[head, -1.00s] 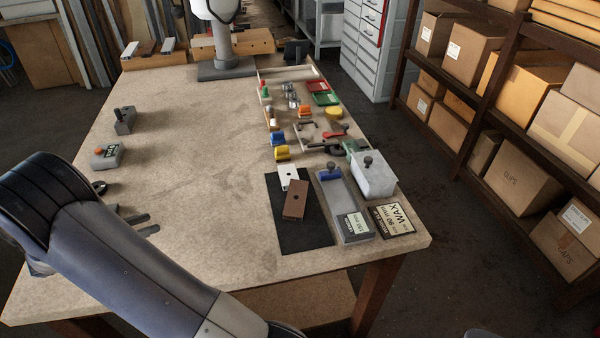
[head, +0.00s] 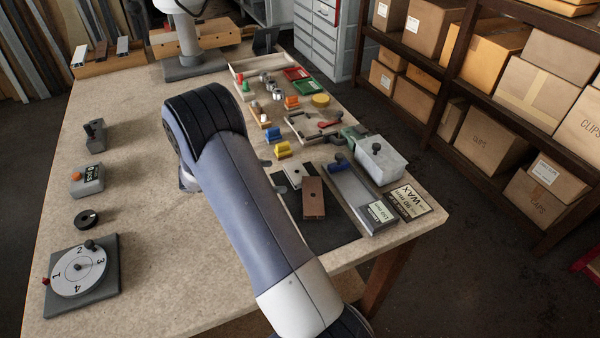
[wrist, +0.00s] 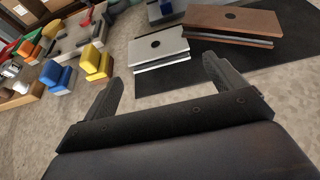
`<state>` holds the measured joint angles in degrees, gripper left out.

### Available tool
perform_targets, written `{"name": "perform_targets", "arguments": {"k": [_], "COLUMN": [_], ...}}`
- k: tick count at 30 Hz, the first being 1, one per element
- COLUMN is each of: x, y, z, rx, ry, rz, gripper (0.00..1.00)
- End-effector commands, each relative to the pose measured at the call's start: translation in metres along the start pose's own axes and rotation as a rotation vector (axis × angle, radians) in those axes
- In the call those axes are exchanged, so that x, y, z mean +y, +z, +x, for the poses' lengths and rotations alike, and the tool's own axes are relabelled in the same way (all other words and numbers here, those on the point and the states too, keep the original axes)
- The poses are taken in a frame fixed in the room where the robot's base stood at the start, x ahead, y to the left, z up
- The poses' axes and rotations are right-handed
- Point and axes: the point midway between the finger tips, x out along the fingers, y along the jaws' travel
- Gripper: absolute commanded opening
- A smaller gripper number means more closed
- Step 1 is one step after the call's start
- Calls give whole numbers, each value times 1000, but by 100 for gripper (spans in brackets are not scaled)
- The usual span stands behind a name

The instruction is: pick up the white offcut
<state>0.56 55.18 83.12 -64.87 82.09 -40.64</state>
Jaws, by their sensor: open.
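The white offcut (wrist: 158,46) is a short pale block with a dark hole in its top face. In the wrist view it lies flat at the edge of a black mat (wrist: 148,95), beyond my fingertips. My gripper (wrist: 163,77) is open and empty, its two fingers apart, with a gap between them and the offcut.
Yellow blocks (head: 282,150) and a blue block (head: 272,138) stand near the mat. A grey plate (head: 352,193), a lidded box (head: 379,162) and a WAX sign (head: 408,202) lie to the right. A numbered dial (head: 80,270) stands at left.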

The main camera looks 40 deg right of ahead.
Motion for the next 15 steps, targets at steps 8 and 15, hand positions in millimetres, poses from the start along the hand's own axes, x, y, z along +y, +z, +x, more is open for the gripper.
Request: {"name": "perform_targets", "arguments": {"k": [8, 15], "x": [2, 3], "y": [2, 0], "z": [38, 52], "rx": [0, 0], "ry": [-4, 0], "rz": [-2, -1], "gripper": [100, 100]}}
